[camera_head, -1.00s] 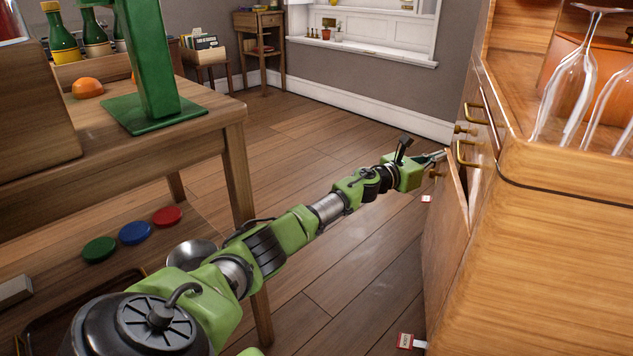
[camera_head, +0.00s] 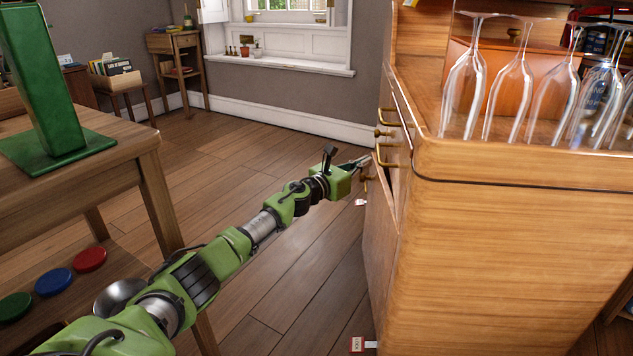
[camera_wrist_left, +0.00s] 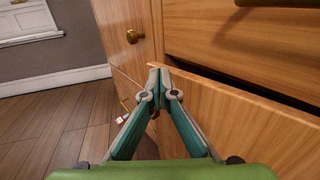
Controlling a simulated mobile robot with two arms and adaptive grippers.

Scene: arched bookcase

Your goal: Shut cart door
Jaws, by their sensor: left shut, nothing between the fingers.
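The wooden cart (camera_head: 500,240) stands at the right in the head view. Its door (camera_head: 379,240) is slightly ajar on the side facing my arm, with a dark gap along its top edge. The door also shows in the left wrist view (camera_wrist_left: 245,125), below a closed drawer front (camera_wrist_left: 260,50). My left gripper (camera_head: 364,162) is at the door's upper edge. In the left wrist view its fingertips (camera_wrist_left: 160,78) are together with nothing between them, at the door's top corner; I cannot tell whether they touch it. My right gripper is not in view.
Several wine glasses (camera_head: 510,80) stand upside down on the cart top. A wooden table (camera_head: 90,180) with a green stand (camera_head: 45,90) is at the left. Small tags (camera_head: 358,344) lie on the floor. The floor between table and cart is open.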

